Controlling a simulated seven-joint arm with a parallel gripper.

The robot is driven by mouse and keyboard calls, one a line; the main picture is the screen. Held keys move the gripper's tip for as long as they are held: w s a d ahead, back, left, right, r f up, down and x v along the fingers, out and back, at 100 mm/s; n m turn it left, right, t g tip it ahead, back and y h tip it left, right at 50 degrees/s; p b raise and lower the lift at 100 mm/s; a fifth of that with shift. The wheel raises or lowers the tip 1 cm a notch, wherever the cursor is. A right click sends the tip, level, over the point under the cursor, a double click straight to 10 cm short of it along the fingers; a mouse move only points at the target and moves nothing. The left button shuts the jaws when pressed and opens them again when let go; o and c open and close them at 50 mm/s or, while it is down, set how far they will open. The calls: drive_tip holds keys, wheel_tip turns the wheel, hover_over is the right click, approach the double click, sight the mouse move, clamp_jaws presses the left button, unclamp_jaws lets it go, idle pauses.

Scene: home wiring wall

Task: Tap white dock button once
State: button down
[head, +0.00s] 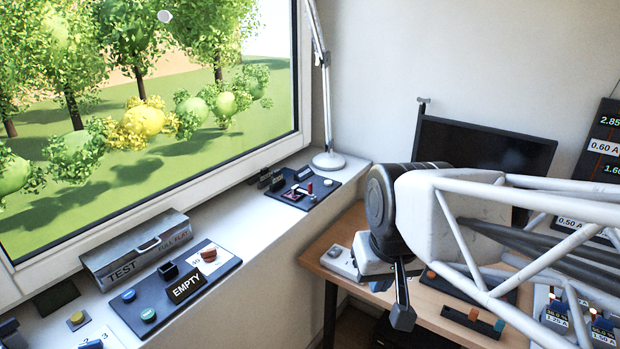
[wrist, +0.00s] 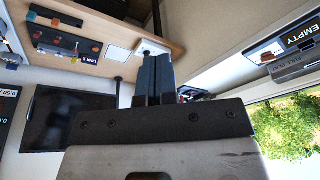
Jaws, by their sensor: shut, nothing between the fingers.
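A small white device (head: 342,262) with a darker detail on top sits at the left corner of the wooden desk, left of my gripper. A white pad, which looks like the same device, shows just beyond my fingertips in the wrist view (wrist: 151,46), partly hidden by them. No separate button can be made out on it. My gripper (head: 403,317) is shut and empty, fingers pointing down in the head view. It appears above the desk's left part, to the right of the white device. The gap to the desk cannot be told.
The wooden desk (head: 347,228) also holds a dark strip with orange and teal pieces (head: 473,319). A black monitor (head: 470,146) stands behind my arm. The windowsill at left carries a panel marked EMPTY (head: 187,287), a TEST box (head: 137,250) and a lamp base (head: 328,160).

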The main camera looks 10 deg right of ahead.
drive_tip(key=w+r+t+y, duration=0.15)
drive_tip(key=w+r, duration=0.25)
drive_tip(key=w, duration=1.2)
drive_tip(key=m+t+y, duration=0.2)
drive_tip(key=m+t, duration=0.2)
hover_over(330, 181)
wheel_tip(330, 181, down, 9)
drive_tip(key=shift+s+a+f+h, duration=0.1)
drive_tip(key=shift+h, duration=0.15)
drive_tip(key=shift+f, duration=4.3)
